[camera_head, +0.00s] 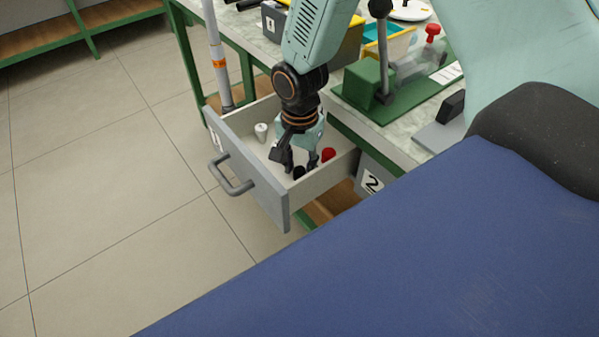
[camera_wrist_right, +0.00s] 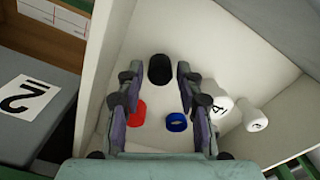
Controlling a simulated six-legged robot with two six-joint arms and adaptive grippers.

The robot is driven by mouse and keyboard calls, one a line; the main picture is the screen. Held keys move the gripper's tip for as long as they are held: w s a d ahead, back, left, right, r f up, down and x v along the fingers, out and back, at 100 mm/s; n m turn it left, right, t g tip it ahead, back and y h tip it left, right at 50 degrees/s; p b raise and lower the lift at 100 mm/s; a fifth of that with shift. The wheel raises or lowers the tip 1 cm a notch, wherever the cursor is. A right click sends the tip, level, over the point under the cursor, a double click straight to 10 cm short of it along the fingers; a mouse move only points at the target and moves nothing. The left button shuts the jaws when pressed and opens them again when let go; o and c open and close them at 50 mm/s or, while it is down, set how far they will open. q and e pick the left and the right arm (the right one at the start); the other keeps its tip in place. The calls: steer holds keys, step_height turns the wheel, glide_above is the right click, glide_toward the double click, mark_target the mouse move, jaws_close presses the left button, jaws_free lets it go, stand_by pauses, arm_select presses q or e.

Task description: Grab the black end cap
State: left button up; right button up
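The black end cap (camera_wrist_right: 160,69) stands in the open drawer; in the right wrist view it lies between my right fingertips, with a gap visible on either side. My right gripper (camera_wrist_right: 158,76) is open and points down into the drawer. In the head view the right gripper (camera_head: 299,162) is over the drawer floor, and the black cap (camera_head: 298,173) shows as a dark patch at its fingertips, partly hidden. I cannot tell how far the fingertips reach down beside it. My left gripper is not in view.
A red cap (camera_wrist_right: 136,113) and a blue ring-like cap (camera_wrist_right: 176,122) lie near the fingers. White pieces (camera_wrist_right: 256,113) stand to their right. The grey drawer front (camera_head: 250,165) and light walls enclose them. A green-framed bench (camera_head: 385,125) with a fixture stands beside the drawer.

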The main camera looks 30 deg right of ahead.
steer(key=c, duration=0.4)
steer(key=shift+r, duration=0.1)
